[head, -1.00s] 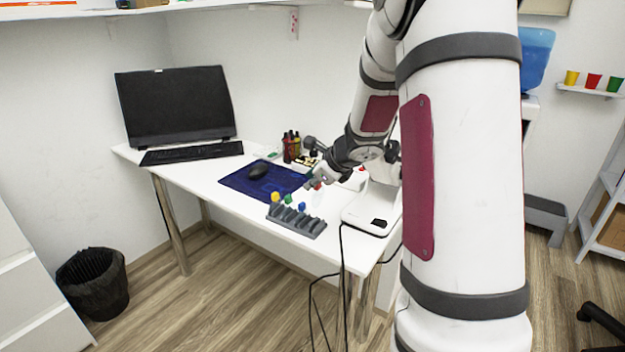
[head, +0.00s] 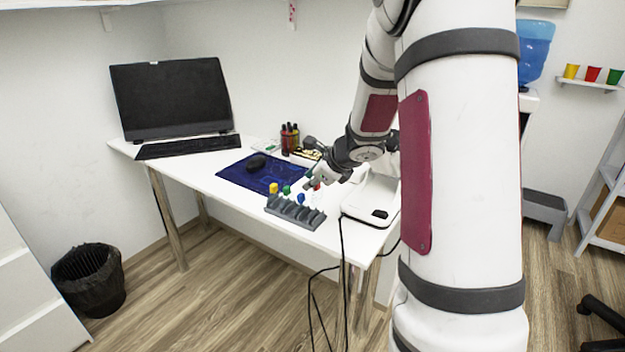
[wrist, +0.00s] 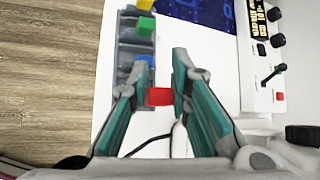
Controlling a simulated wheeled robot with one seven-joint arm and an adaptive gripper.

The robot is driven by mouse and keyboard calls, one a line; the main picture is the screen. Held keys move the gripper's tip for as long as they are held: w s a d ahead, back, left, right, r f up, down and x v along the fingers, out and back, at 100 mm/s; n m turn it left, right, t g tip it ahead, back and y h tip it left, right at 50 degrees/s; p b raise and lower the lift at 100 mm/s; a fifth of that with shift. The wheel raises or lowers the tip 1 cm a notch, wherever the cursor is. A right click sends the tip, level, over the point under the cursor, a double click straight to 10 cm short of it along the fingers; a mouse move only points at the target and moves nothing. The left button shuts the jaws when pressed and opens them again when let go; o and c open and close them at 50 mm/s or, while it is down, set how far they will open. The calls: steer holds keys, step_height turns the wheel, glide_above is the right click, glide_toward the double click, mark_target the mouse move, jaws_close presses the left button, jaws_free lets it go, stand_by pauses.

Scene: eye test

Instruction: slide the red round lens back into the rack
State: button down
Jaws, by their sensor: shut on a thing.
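The red lens's red tab (wrist: 159,96) is between the teal fingers of my gripper (wrist: 160,72), which is shut on it. In the head view the red tab (head: 317,187) shows small below my gripper (head: 316,182); the round glass is too faint to make out clearly. The grey slotted rack (head: 295,212) stands near the desk's front edge, to the lower left of my gripper. Yellow (head: 273,188), green (head: 286,190) and blue (head: 301,198) tabs stick up along it. In the wrist view the rack (wrist: 127,45) lies ahead and left, partly behind the left finger.
A white device (head: 370,203) with a cable stands just right of the rack. A blue mat (head: 240,178) with a black mouse (head: 256,162) lies behind left. Dark bottles (head: 290,138) and a panel with knobs (wrist: 262,60) are farther back.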

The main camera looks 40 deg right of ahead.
mark_target(315, 192)
steer(key=shift+y+p, duration=0.3)
steer(key=shift+p, duration=0.7)
steer(key=shift+a+f+b, duration=0.1)
steer(key=shift+f+b, duration=0.15)
steer(key=shift+b, duration=0.45)
stand_by(1.1)
steer(key=shift+a+f+b, duration=0.15)
steer(key=shift+f+b, duration=1.9)
steer(key=shift+b, duration=0.6)
stand_by(2.6)
